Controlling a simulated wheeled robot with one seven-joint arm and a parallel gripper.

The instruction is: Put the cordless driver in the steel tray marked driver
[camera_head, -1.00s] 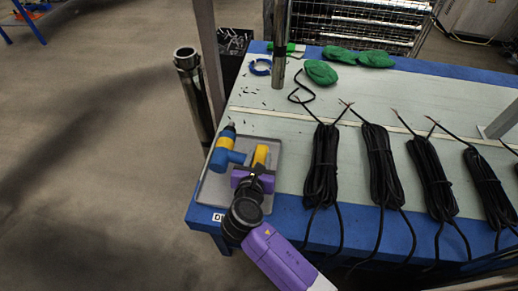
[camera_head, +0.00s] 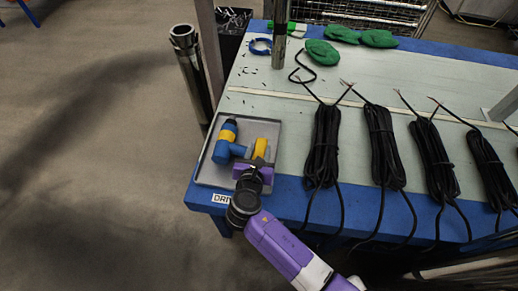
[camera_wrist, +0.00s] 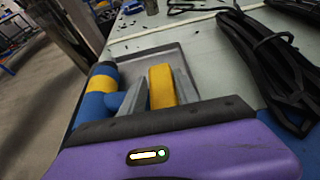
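The cordless driver (camera_head: 228,142) is blue with yellow parts and lies within the outline of the steel tray (camera_head: 272,128), its dark tip towards the tray's far left. I cannot tell whether it touches the tray floor. My gripper (camera_head: 257,160) is over the tray's near part, its fingers on both sides of the driver's yellow end block (camera_wrist: 162,87). In the wrist view, the grey fingers of my gripper (camera_wrist: 160,92) look closed on that block. The driver's blue and yellow body (camera_wrist: 101,88) shows to their left. A partly hidden label reading "DRI" (camera_head: 221,198) is at the tray's near side.
Several black cable coils (camera_head: 325,150) lie right of the tray on the blue-edged table (camera_head: 400,215). A steel post (camera_head: 280,45) stands behind the tray. A pipe (camera_head: 190,75) stands left of the table.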

